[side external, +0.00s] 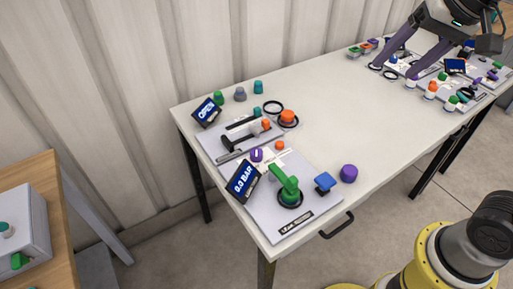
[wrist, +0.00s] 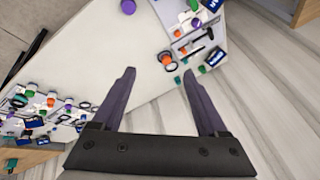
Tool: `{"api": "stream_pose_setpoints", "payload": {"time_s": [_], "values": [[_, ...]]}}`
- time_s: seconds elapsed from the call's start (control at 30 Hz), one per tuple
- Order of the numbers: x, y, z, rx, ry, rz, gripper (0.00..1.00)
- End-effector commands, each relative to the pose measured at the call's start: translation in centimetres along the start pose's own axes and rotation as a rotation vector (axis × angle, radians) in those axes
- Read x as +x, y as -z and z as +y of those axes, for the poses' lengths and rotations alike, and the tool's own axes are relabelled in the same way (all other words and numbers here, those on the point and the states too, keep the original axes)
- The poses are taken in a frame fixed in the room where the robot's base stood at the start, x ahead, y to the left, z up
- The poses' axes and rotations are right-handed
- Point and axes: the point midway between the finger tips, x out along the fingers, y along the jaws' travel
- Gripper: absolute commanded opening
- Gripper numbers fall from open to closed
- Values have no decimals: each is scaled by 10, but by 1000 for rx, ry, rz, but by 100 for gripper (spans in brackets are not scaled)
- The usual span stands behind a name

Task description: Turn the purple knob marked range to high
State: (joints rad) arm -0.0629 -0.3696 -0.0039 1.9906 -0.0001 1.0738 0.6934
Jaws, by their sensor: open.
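A purple knob (side external: 257,154) with a pale mark on top sits on the near grey panel (side external: 300,218), beside the "0.0 BAR" display. Another purple knob (side external: 349,173) stands at the table's right edge; it also shows at the top of the wrist view (wrist: 128,6). More purple knobs (side external: 492,73) are on the far right panels. The labels are too small to read, so I cannot tell which is marked range. My gripper (side external: 395,71) is open and empty, above the far end of the table. In the wrist view its fingers (wrist: 158,71) are spread wide.
An "OPEN" display (side external: 207,112), a black handle and an orange knob (side external: 288,117) are behind. The middle of the white table (side external: 345,105) is clear.

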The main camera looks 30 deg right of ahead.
Motion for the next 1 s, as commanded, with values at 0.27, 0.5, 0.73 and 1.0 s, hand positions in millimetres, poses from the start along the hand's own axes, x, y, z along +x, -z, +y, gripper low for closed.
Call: {"api": "stream_pose_setpoints", "payload": {"time_s": [0.27, 0.5, 0.73, 1.0], "values": [[54, 53, -84, 171, -65, -103, 76], [136, 67, -147, 240, -147, -184, 76], [228, 48, -185, 204, -235, -261, 76], [285, 16, -186, 158, -314, -322, 76]]}}
